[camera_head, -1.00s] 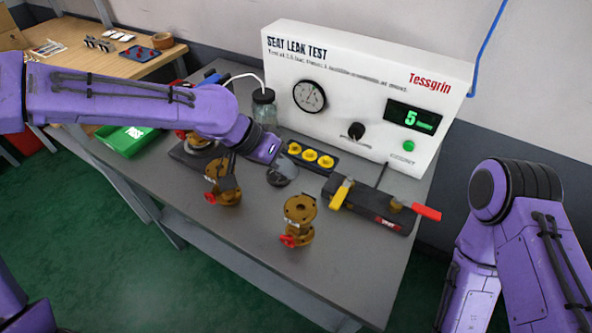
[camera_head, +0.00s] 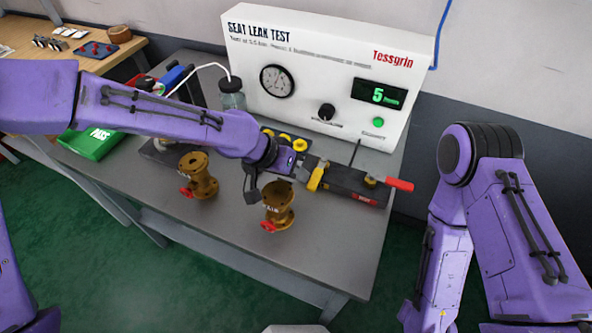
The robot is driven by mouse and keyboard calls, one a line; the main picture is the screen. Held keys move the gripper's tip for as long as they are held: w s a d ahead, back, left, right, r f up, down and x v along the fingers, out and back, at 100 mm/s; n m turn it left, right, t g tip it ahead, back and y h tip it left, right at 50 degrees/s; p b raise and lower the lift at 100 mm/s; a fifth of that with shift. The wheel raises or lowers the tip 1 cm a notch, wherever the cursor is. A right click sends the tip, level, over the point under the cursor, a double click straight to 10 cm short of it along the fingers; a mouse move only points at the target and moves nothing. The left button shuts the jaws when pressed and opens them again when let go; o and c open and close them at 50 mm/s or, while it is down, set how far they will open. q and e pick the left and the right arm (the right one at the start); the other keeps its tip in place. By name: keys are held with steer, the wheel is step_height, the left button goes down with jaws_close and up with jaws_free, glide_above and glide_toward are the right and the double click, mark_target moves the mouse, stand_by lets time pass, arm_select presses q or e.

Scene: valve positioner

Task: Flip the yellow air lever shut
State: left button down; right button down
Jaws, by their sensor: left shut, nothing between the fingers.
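The yellow air lever (camera_head: 317,177) stands tilted up at the left part of the dark clamp-like fixture (camera_head: 345,183) on the grey bench. Its top leans to the right. My left gripper (camera_head: 300,172) is shut and empty, just left of the yellow lever. The wrist partly hides its fingers, and I cannot tell whether they touch the lever. My right gripper is out of view; only the right arm shows at the right.
A red handle (camera_head: 400,184) sticks out at the fixture's right end. Brass valves (camera_head: 278,205) and (camera_head: 198,182) stand in front. The white leak tester (camera_head: 320,75) stands behind, with yellow round parts (camera_head: 299,145) before it. The front right bench is clear.

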arm_select(q)
steer(key=shift+s+d+r+p, duration=0.2)
steer(key=shift+s+p, duration=0.05)
steer(key=shift+p, duration=0.2)
steer(key=shift+s+d, duration=0.15)
steer(key=shift+d, duration=0.05)
steer(key=shift+f, duration=0.15)
steer(key=a, duration=0.1)
steer(key=a+p, duration=0.1)
steer(key=a, duration=0.1)
steer(key=w+a+r+p, duration=0.1)
steer(key=shift+a, duration=0.2)
steer(key=s+v, duration=0.1)
steer(key=v, duration=0.8)
steer(key=shift+d+f, duration=0.15)
steer(key=shift+d, duration=0.05)
